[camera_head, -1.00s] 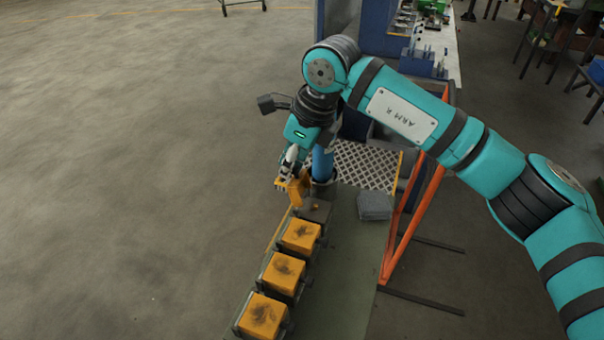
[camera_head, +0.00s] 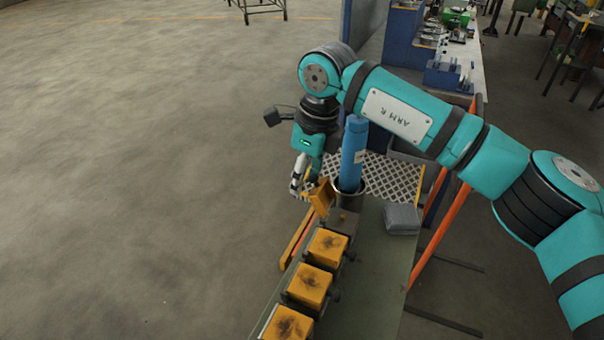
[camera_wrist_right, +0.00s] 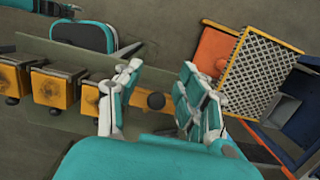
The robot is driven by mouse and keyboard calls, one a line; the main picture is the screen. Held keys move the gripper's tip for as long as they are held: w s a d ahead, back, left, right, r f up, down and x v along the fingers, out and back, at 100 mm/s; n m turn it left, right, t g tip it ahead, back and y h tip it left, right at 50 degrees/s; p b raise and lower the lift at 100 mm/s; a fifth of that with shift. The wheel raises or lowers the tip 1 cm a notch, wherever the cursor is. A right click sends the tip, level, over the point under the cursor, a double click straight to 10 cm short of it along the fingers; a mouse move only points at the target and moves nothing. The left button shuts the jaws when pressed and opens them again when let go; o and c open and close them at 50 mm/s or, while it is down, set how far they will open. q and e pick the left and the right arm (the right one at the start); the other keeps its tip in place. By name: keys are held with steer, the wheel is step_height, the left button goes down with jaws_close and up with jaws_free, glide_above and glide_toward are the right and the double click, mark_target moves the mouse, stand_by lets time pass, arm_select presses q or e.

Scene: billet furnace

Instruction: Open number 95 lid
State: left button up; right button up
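An orange lid (camera_head: 321,197) stands raised and tilted at the far end of a row of boxes in the head view. Closer to me, the row has orange lids with dark smudges, such as the nearest neighbour (camera_head: 328,245); these lie flat. I can read no number on any lid. My right gripper (camera_head: 299,178) is just left of the raised lid; I cannot tell whether they touch. In the right wrist view its fingers (camera_wrist_right: 159,72) are spread apart, with a dark round knob (camera_wrist_right: 156,100) showing between them. My left gripper is not in view.
A blue cylinder (camera_head: 353,155) stands close behind the raised lid. A grey block (camera_head: 402,218) lies on the green bench top (camera_head: 372,265), right of the boxes. A patterned metal plate (camera_head: 395,177) and orange frame bars (camera_head: 441,235) are farther right. Open floor lies left.

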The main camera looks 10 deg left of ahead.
steer(key=shift+w, duration=0.15)
step_height(320, 180, up, 12)
steer(key=d, duration=0.2)
steer(key=shift+s, duration=0.3)
steer(key=shift+f, duration=0.1)
